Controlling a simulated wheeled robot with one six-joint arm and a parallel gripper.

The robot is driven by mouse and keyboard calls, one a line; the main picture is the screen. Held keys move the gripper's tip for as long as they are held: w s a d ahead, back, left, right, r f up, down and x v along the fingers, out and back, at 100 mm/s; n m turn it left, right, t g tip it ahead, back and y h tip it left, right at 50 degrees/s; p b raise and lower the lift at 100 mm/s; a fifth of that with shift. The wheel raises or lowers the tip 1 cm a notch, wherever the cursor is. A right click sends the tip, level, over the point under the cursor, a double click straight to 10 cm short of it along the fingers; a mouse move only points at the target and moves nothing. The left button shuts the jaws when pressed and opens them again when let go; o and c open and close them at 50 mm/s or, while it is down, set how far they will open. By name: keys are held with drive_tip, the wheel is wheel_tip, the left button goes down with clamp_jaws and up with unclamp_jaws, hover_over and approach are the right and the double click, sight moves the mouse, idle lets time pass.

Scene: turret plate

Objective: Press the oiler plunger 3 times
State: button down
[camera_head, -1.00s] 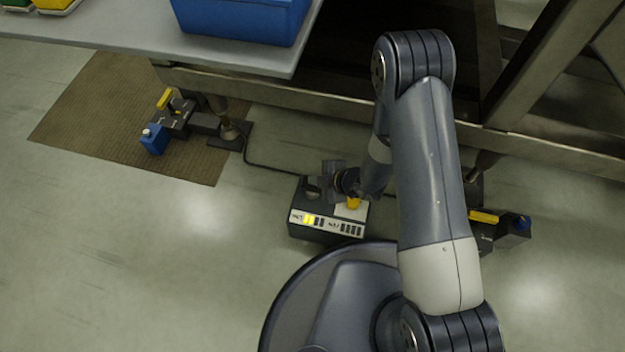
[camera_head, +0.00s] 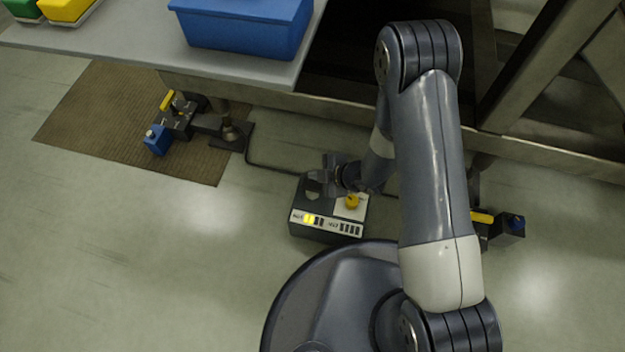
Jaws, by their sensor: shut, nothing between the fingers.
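The oiler seems to be the dark box (camera_head: 297,228) on the floor in front of the bench. Its front strip (camera_head: 328,223) has one lit yellow segment beside several dark ones. A round yellow knob (camera_head: 352,201) stands on a pale plate at its top right. A round grey part (camera_head: 312,191) shows at its top left; I cannot tell for certain which one is the plunger. My gripper (camera_head: 322,176) is shut and empty, over the back left of the box top, left of the yellow knob. Whether it touches the box is unclear.
The bench top (camera_head: 130,52) carries a blue bin (camera_head: 245,30) and a yellow bin (camera_head: 62,8). A pedal-like unit with a blue block (camera_head: 157,139) stands on the brown mat (camera_head: 90,125); another is at right (camera_head: 509,229). A cable (camera_head: 262,166) runs behind the box. Floor at left is clear.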

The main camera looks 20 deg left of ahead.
wheel_tip(320, 180, up, 3)
drive_tip(key=shift+f+p, duration=0.2)
drive_tip(key=shift+p, duration=0.5)
idle(2.0)
